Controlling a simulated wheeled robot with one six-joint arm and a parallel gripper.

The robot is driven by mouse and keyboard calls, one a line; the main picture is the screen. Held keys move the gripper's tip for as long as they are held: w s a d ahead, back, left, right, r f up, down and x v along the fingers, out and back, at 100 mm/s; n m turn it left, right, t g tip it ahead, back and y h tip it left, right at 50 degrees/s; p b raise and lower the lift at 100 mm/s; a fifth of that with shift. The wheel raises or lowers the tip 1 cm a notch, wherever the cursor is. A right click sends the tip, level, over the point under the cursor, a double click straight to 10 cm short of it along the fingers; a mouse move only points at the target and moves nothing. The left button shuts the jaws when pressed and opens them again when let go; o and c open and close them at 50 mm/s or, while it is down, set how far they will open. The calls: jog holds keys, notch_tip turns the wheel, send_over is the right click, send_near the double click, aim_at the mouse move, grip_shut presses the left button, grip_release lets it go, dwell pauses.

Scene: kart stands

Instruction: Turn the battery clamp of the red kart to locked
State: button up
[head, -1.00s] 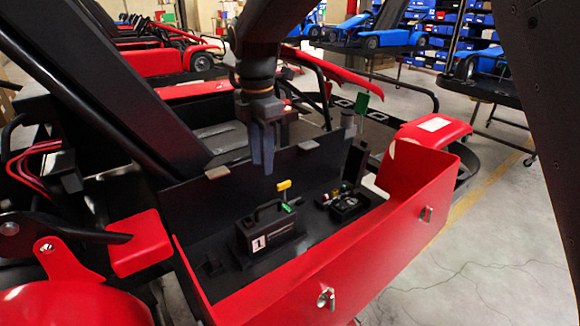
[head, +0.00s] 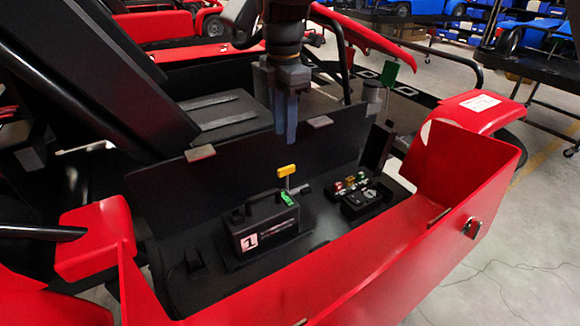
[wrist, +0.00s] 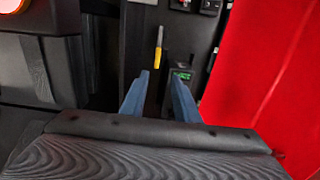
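The red kart's side box (head: 400,240) holds a black battery (head: 268,225) with a top handle, a white "1" label and a green tag. The battery clamp's yellow handle (head: 286,171) stands upright on a thin stem just behind the battery. It also shows in the wrist view (wrist: 159,37), ahead of my fingers and roughly in line with the gap between them. My gripper (head: 285,138) points down above and behind the yellow handle, apart from it. In the wrist view its two blue fingers (wrist: 159,78) are spread with nothing between them. The clamp's foot is hidden behind the battery.
A black switch unit (head: 362,200) with small coloured parts sits right of the battery. A black upright panel (head: 240,165) rises behind it. The red front wall borders the box. A green flag (head: 390,73) stands behind. Blue karts stand at the back right.

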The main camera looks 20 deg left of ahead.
aim_at(286, 167)
jog(key=f+b, duration=0.1)
jog(key=f, duration=0.1)
jog(key=w+f+b, duration=0.1)
jog(key=shift+f+b, duration=0.35)
jog(key=shift+b, duration=0.05)
jog(key=shift+f+p, duration=1.1)
jog(key=shift+f, duration=2.75)
grip_shut()
